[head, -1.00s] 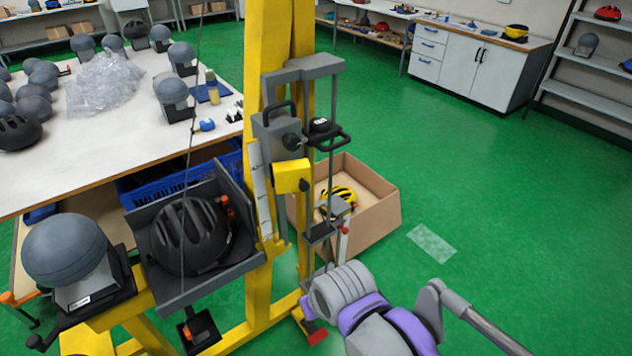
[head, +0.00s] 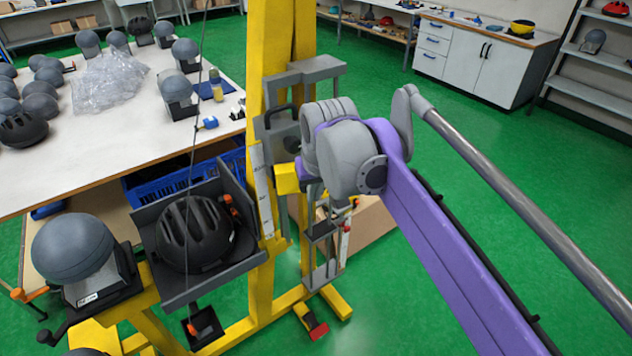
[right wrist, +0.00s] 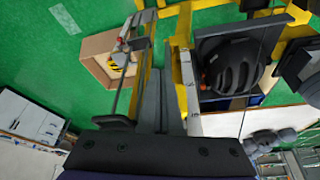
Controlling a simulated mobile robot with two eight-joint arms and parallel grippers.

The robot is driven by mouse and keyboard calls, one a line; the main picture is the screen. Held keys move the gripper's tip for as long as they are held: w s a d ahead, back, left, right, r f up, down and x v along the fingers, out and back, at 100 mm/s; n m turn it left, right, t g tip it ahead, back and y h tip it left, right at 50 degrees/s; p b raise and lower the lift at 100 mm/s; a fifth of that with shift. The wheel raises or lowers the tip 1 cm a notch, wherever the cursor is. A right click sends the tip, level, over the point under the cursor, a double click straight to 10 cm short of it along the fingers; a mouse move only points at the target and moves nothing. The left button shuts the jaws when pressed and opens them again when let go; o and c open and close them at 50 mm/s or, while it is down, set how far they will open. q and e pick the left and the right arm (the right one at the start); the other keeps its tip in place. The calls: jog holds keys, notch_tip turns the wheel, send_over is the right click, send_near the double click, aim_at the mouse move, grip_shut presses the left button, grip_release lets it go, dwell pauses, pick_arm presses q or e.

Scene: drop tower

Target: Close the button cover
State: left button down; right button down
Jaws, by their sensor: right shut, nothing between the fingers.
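A small black box with an orange-red part (head: 203,325) sits low on the yellow drop tower (head: 262,200), below the black helmet. It may be the covered button, but I cannot make out a cover or its position. My right arm reaches in from the right of the head view to the tower's upper carriage. Its wrist hides the gripper there and part of the carriage. In the right wrist view my right gripper (right wrist: 160,88) is shut and empty, in front of the tower. My left gripper is not in view.
A black helmet (head: 195,233) rests in a dark grey holder on the tower's left. A grey headform (head: 75,250) stands beside it. A cardboard box (head: 372,222) lies behind the tower. A white table (head: 100,160) carries several headforms. Green floor is open at right.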

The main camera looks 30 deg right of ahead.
aim_at(294, 182)
jog(key=w+d+f, duration=0.1)
jog(key=w+f, duration=0.2)
jog(key=w, duration=0.2)
jog(key=shift+d+p, duration=0.2)
jog(key=shift+p, duration=0.1)
jog(key=shift+s, duration=0.1)
